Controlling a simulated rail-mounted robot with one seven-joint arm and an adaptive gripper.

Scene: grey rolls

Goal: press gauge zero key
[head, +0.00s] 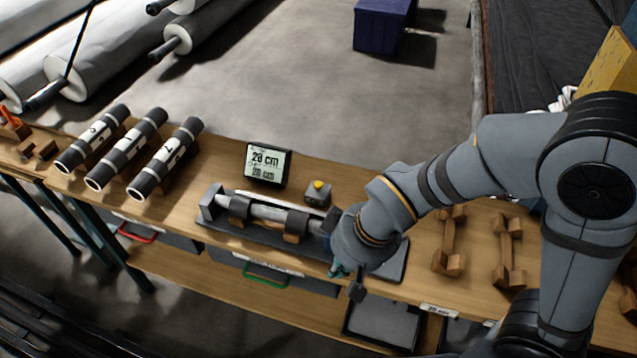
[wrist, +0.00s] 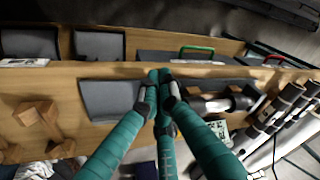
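The gauge (head: 222,218) is a dark bed on the wooden bench with a grey roll (head: 268,212) lying in it. Behind it stands a display (head: 268,165) whose two lines seem to read 20 cm. A yellow key (head: 318,185) sits on a small grey box right of the display. My gripper (head: 338,270) is at the gauge's right front, nearer the bench's front edge than the key, which it does not touch. In the wrist view its teal fingertips (wrist: 160,76) meet, with nothing seen between them. I cannot pick out the key in the wrist view.
Three labelled rolls (head: 127,149) lie on supports at the left. Wooden stands (head: 449,243) are at the right. A green drawer handle (head: 266,274) and a red one (head: 136,234) are below the bench top.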

